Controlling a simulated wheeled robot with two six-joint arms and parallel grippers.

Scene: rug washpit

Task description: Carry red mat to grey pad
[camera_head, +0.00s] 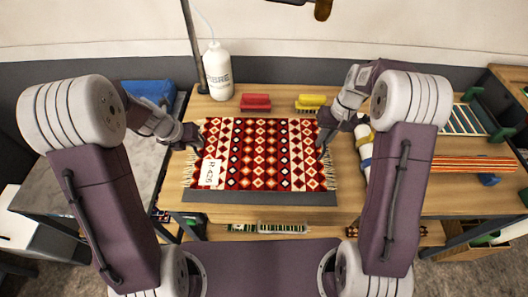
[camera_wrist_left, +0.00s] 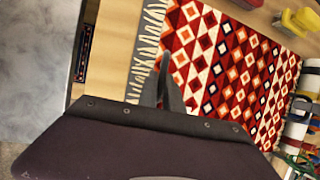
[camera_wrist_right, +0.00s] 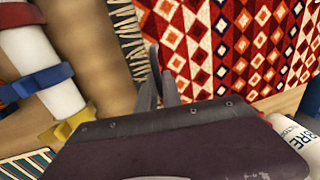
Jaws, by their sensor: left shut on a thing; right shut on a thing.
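The red mat (camera_head: 258,155), patterned with diamonds and fringed at both ends, is spread flat over the wooden table, with a white tag (camera_head: 210,172) at its left. The grey pad (camera_head: 260,198) shows as a dark strip along the mat's front edge; the rest is hidden under the mat. I cannot tell whether the mat touches it. My left gripper (camera_head: 197,147) is shut on the mat's left edge, also seen in the left wrist view (camera_wrist_left: 165,97). My right gripper (camera_head: 322,150) is shut on its right edge, also seen in the right wrist view (camera_wrist_right: 158,92).
A white bottle (camera_head: 217,72), a red brush (camera_head: 255,102) and a yellow brush (camera_head: 310,103) stand behind the mat. A strapped white roll (camera_head: 364,143) lies to its right. Striped mats (camera_head: 470,163) lie farther right. A grey-topped table (camera_head: 75,180) is at the left.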

